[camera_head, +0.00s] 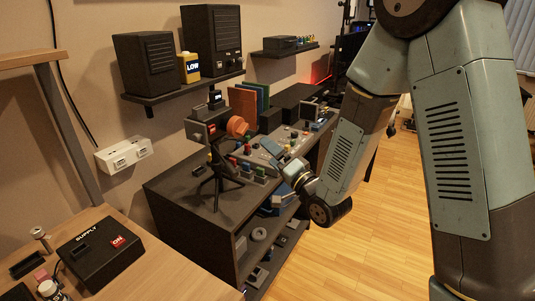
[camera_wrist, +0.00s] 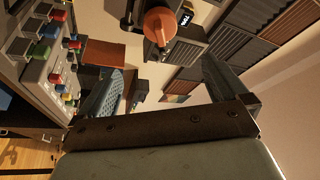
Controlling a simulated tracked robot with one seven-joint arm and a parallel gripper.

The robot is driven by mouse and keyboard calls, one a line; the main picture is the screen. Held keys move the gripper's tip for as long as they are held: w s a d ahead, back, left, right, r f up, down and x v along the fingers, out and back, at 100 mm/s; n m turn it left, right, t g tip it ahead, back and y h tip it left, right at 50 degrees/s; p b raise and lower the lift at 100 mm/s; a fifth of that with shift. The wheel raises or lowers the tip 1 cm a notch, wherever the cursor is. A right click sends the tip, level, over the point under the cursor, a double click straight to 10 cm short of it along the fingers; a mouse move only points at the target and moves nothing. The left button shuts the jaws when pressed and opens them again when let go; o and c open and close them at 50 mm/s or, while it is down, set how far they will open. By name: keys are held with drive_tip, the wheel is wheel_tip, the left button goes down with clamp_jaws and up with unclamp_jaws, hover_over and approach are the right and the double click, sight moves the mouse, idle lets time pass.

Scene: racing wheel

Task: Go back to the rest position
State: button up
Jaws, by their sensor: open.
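My gripper (camera_head: 272,150) is at the end of my bent arm, over the control panel on the dark desk (camera_head: 165,200), in the head view. In the wrist view its two fingers stand wide apart, with my gripper (camera_wrist: 165,85) open and nothing between them. A camera with an orange front (camera_head: 237,127) stands on a black tripod to the left of my gripper; the orange part (camera_wrist: 159,26) shows beyond the fingers in the wrist view. A panel with coloured knobs (camera_wrist: 50,50) is at the left of the wrist view, beside the left finger.
The desk's lower shelves hold small items. A wall shelf (camera_head: 185,88) carries dark speakers and a yellow LOW container (camera_head: 189,67). A wooden table (camera_head: 130,275) with a black SUPPLY box (camera_head: 100,254) is at lower left. Wooden floor (camera_head: 350,260) is clear right of the desk.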

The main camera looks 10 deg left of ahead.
drive_tip(key=w+d+r+n+h, duration=0.1)
drive_tip(key=w+d+r+h, duration=0.1)
drive_tip(key=d+r+h, duration=0.3)
drive_tip(key=w+d+r+h, duration=0.1)
drive_tip(key=w+d+h, duration=0.15)
drive_tip(key=d, duration=0.35)
drive_tip(key=s+d+r+h, duration=0.3)
drive_tip(key=d+h, duration=0.2)
drive_tip(key=d, duration=0.6)
drive_tip(key=s+d+r+g+h, duration=0.1)
drive_tip(key=s+d+g, duration=0.1)
drive_tip(key=s+d, duration=0.2)
drive_tip(key=s+d+r+n+g+h, duration=0.1)
drive_tip(key=s+d, duration=0.3)
drive_tip(key=s, duration=0.7)
drive_tip(key=s+d+r+g+h, duration=0.1)
drive_tip(key=s+d+r+g, duration=0.1)
drive_tip(key=s+d+g, duration=0.2)
drive_tip(key=s+d, duration=0.1)
drive_tip(key=s, duration=0.2)
drive_tip(key=shift+s, duration=0.4)
drive_tip(key=shift+r, duration=0.1)
